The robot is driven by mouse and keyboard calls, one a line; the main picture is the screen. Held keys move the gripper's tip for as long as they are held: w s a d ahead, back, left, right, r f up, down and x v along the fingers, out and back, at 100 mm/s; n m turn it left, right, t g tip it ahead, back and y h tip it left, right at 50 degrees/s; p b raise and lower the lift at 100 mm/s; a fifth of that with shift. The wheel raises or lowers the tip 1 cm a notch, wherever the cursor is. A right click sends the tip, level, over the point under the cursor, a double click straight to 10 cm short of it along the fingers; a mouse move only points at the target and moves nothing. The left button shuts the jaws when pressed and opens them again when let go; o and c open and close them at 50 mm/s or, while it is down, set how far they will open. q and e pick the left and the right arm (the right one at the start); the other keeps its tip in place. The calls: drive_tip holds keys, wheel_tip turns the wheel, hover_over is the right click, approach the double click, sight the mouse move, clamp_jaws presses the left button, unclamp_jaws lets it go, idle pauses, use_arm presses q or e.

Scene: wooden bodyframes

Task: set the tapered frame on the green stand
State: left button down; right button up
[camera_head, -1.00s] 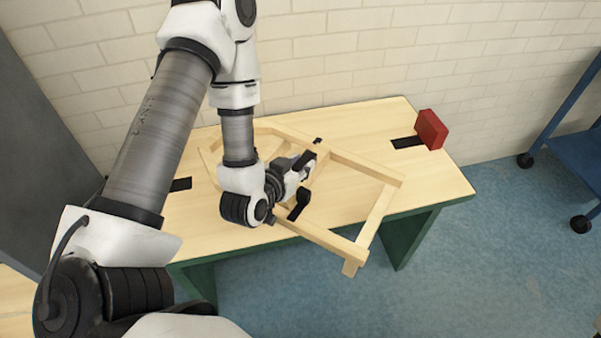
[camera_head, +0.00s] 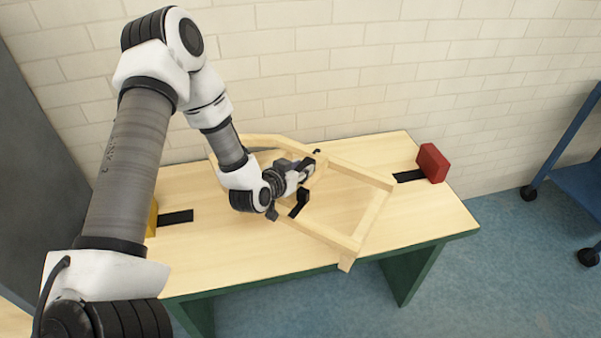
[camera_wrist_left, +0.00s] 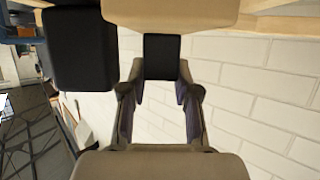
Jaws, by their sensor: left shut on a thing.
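The tapered frame (camera_head: 372,213) is a pale wooden open frame with crossbars. My left gripper (camera_head: 304,184) is shut on a crossbar near its middle. The frame is over the stand, with its near right corner at the stand's front edge. I cannot tell whether it touches the top. The stand (camera_head: 235,262) has a pale wooden top and green legs (camera_head: 411,274). In the left wrist view, a wooden bar (camera_wrist_left: 170,12) crosses the top at the gripper's fingers. My forearm and wrist hide part of the frame's left side. My right gripper is not in view.
A red block (camera_head: 432,163) stands at the stand's right end by a black strip (camera_head: 408,176). A yellow block (camera_head: 152,218) is partly hidden at the left end, beside another black strip (camera_head: 175,217). A brick wall (camera_head: 400,70) is behind. A blue cart (camera_head: 580,180) is at right.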

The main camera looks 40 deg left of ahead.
use_arm(q)
drive_tip(key=shift+w+f, duration=0.15)
drive_tip(key=shift+f, duration=1.45)
drive_tip(key=c, duration=0.8)
unclamp_jaws()
drive_tip(key=shift+f, duration=0.1)
drive_tip(key=shift+c, duration=0.2)
drive_tip(key=shift+s, duration=0.2)
